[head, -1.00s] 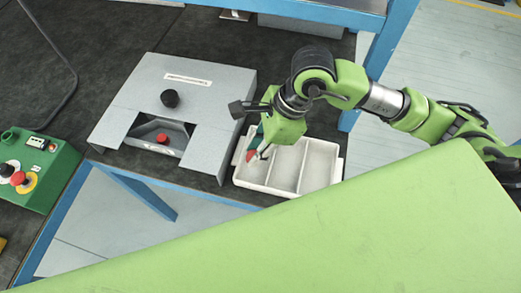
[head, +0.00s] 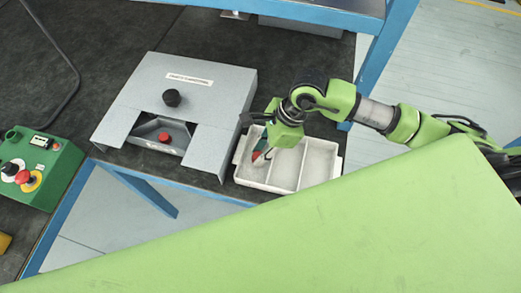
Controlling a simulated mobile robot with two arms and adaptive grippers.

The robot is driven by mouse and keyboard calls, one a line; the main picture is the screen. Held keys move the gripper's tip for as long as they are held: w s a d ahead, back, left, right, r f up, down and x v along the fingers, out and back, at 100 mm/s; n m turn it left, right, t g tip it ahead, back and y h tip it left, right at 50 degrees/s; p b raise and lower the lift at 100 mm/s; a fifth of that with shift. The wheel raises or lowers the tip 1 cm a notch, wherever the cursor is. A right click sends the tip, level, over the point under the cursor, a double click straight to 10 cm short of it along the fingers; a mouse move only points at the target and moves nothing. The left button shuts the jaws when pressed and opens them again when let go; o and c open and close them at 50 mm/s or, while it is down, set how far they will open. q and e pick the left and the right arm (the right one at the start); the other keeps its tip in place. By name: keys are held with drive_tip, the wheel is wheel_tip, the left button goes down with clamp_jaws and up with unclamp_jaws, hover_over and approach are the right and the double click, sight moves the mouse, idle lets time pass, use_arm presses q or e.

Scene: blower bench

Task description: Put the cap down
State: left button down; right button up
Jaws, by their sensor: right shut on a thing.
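My right gripper (head: 263,155) points down into the left compartment of the white divided tray (head: 288,190). It is shut on a small red thing, which I take to be the cap (head: 257,155). The fingers partly hide the cap, and I cannot tell whether it touches the tray floor. My left gripper is not in view.
A grey metal housing (head: 222,95) with a black knob (head: 171,98) stands left of the tray; a red knob (head: 163,137) sits in its front opening. A green control box (head: 45,165) is at far left. The tray's middle and right compartments look empty.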

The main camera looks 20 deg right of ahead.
drive_tip(key=o, duration=0.7)
drive_tip(key=shift+r+p, duration=0.2)
drive_tip(key=shift+p, duration=0.2)
drive_tip(key=b+v, duration=0.2)
drive_tip(key=v, duration=0.9)
drive_tip(key=shift+d+r, duration=0.2)
drive_tip(key=shift+r, duration=0.15)
drive_tip(key=shift+r, duration=0.1)
